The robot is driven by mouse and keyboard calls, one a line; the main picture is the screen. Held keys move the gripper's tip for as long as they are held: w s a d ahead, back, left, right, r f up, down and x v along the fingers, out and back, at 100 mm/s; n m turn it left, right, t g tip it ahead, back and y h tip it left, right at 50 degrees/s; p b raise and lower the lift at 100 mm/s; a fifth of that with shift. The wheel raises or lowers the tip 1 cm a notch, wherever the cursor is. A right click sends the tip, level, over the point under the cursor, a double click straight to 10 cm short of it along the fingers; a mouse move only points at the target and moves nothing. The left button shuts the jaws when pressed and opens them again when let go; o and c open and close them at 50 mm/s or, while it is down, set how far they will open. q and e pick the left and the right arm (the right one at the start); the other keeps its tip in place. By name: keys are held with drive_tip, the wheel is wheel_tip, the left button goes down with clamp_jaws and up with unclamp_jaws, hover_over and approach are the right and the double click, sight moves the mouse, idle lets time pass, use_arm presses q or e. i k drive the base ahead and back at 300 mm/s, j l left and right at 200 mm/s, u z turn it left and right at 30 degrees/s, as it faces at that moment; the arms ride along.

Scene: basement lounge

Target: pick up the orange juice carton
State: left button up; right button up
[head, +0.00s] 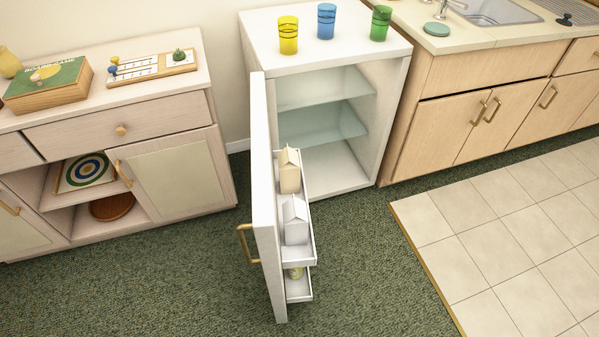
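Two gable-topped cartons stand upright in the upper door bin (299,260) of the open white fridge. The rear one is a pale cream-tan carton (290,174); the front one is a white carton (295,222). No label can be read, so I cannot tell for sure which is the orange juice; neither looks orange. The bin's rim hides part of their bases. The fridge door (265,180) stands wide open toward me, with a brass handle (246,243) on its left side. Neither of my grippers is in view.
A small yellowish item (296,273) sits in the lower door bin. The fridge shelves (325,122) look empty. Yellow (288,36), blue (326,21) and green (381,23) cups stand on top. A cabinet (120,130) is left, a sink counter right. Green carpet (360,270) in front is clear.

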sight(290, 167)
drive_tip(key=z, duration=0.75)
drive_tip(key=l+z, duration=0.15)
drive_tip(key=i+l+z, duration=0.15)
drive_tip(key=l, duration=0.2)
drive_tip(key=i+l+z, duration=0.55)
drive_tip(key=i+l, duration=0.15)
drive_tip(key=i+l+u, duration=0.2)
drive_tip(key=i+u, duration=0.15)
drive_tip(key=i, duration=0.25)
drive_tip(key=i+u, duration=0.1)
drive_tip(key=u, duration=0.35)
drive_tip(key=i+j+u, duration=0.1)
drive_tip(key=u, duration=0.35)
drive_tip(key=i+l, duration=0.1)
drive_tip(key=i+l+u, duration=0.1)
drive_tip(key=u, duration=0.35)
drive_tip(key=i+l+u, duration=0.15)
drive_tip(key=u, duration=0.3)
drive_tip(key=i+l+u, duration=0.2)
drive_tip(key=u, duration=0.25)
drive_tip(key=i+l+u, duration=0.1)
drive_tip(key=i+u, duration=0.15)
drive_tip(key=u, duration=0.2)
drive_tip(key=i+l+u, duration=0.2)
drive_tip(key=u, duration=0.25)
drive_tip(key=i+l+u, duration=0.15)
drive_tip(key=u, duration=0.3)
drive_tip(key=l, duration=0.1)
